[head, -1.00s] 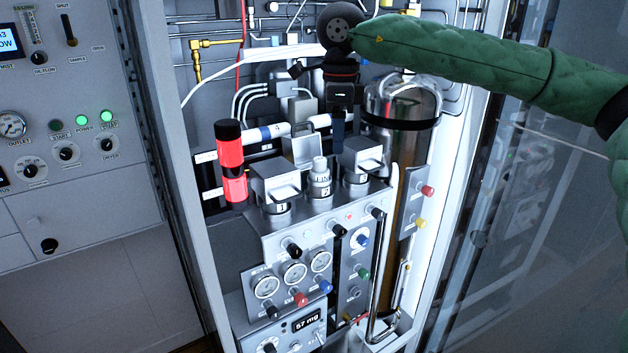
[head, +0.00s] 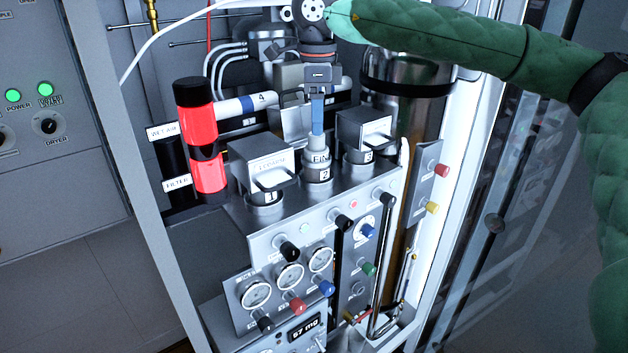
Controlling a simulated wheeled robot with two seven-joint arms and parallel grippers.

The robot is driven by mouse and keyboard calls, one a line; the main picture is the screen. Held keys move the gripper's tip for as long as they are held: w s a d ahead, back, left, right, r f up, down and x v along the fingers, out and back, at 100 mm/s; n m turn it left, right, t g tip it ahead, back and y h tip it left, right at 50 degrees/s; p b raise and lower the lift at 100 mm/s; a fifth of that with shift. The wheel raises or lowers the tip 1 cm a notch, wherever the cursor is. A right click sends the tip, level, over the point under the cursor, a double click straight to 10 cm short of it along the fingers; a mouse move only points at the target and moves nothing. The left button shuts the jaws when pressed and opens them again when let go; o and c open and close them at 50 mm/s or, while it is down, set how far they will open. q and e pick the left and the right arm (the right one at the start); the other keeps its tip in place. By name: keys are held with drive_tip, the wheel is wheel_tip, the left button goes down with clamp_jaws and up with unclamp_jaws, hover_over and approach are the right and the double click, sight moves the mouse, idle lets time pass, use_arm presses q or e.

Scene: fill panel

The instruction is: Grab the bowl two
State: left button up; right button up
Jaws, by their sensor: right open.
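Bowl two (head: 318,172) is a small metal cylinder labelled 2, with a narrower pale top, in the middle of the metal panel between two lidded bowls. My right gripper (head: 317,122) points straight down above it. Its bluish finger tips are at or just above the bowl's narrow top. One finger hides the other, and I cannot tell whether they touch the bowl. The jaws are open, with nothing seen held in them. My left gripper is not in view.
Bowl one (head: 264,197) and bowl three (head: 360,157) stand close on either side under boxy handled lids (head: 264,160). A red and black cylinder (head: 200,115) stands at the left. A tall metal cylinder (head: 400,110) stands behind right. Gauges and knobs fill the front.

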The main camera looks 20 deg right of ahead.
sight(317, 153)
drive_tip(key=shift+s+f+b, duration=0.15)
drive_tip(key=shift+f+b, duration=0.2)
drive_tip(key=shift+f, duration=0.3)
drive_tip(key=shift+f+p, duration=0.55)
drive_tip(key=shift+f, duration=0.65)
drive_tip(key=shift+f+p, duration=0.3)
wheel_tip(317, 153, down, 5)
drive_tip(key=p, duration=0.2)
drive_tip(key=shift+r+p, duration=0.1)
drive_tip(key=shift+p, duration=0.3)
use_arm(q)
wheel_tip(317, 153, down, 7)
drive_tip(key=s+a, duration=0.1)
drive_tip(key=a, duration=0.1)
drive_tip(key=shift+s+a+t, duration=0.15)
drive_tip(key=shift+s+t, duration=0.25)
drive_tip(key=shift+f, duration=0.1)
use_arm(e)
drive_tip(key=shift+c, duration=0.4)
drive_tip(key=c, duration=0.6)
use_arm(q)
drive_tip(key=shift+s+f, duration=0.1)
use_arm(e)
drive_tip(key=shift+r, duration=0.1)
